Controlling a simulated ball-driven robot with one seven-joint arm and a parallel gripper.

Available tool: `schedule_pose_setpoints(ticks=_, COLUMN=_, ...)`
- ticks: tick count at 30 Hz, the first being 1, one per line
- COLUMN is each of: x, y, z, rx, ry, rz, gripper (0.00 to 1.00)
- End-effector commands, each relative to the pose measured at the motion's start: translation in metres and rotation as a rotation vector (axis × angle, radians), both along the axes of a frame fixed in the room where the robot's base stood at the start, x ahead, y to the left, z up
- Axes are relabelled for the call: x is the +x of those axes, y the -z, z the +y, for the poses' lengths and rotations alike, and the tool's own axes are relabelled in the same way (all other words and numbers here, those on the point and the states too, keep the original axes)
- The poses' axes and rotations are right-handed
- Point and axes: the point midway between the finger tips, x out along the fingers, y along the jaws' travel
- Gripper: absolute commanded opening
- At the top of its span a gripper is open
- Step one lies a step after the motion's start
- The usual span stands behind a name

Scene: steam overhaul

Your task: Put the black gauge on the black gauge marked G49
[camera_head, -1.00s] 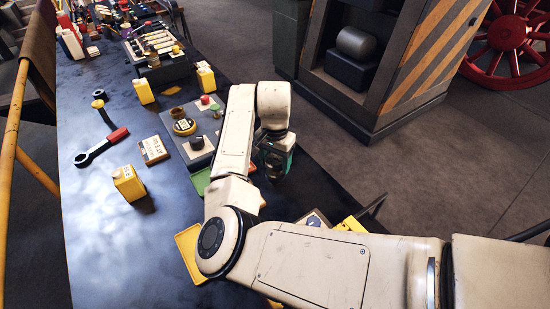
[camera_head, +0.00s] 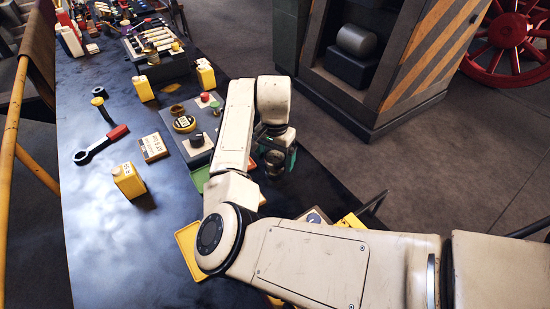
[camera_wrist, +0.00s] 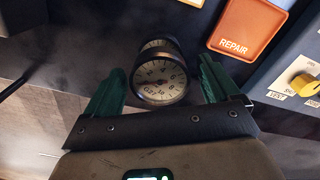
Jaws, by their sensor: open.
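A round black-rimmed gauge with a pale dial (camera_wrist: 158,84) stands between the green fingers of my gripper (camera_wrist: 161,66) in the wrist view. A second black-rimmed gauge (camera_wrist: 158,46) shows directly behind it, and the two look stacked and touching. The marking on the front dial is too blurred to read surely; the other dial's marking is partly hidden. The fingers are open, with gaps on both sides of the front gauge. In the head view, my gripper (camera_head: 275,158) is over the bench's right side, with a dark round gauge (camera_head: 274,164) between its fingers.
An orange tray marked REPAIR (camera_wrist: 248,28) and a panel with a yellow knob (camera_wrist: 304,84) lie right in the wrist view. In the head view, the dark bench (camera_head: 105,235) holds a yellow can (camera_head: 128,182), a wrench (camera_head: 100,143) and a yellow tray (camera_head: 188,245).

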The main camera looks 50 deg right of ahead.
Motion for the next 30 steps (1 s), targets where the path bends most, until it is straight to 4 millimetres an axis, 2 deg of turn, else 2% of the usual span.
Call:
schedule_pose_setpoints(ticks=15, x=0.000, y=-0.094, z=-0.001, rx=-0.001, ry=0.001, rz=-0.002, gripper=0.89)
schedule_pose_setpoints(ticks=21, x=0.000, y=-0.111, z=-0.001, rx=-0.001, ry=0.001, rz=0.000, gripper=0.89)
schedule_pose_setpoints(ticks=30, x=0.000, y=-0.114, z=0.000, rx=0.000, ry=0.000, rz=0.001, gripper=0.89)
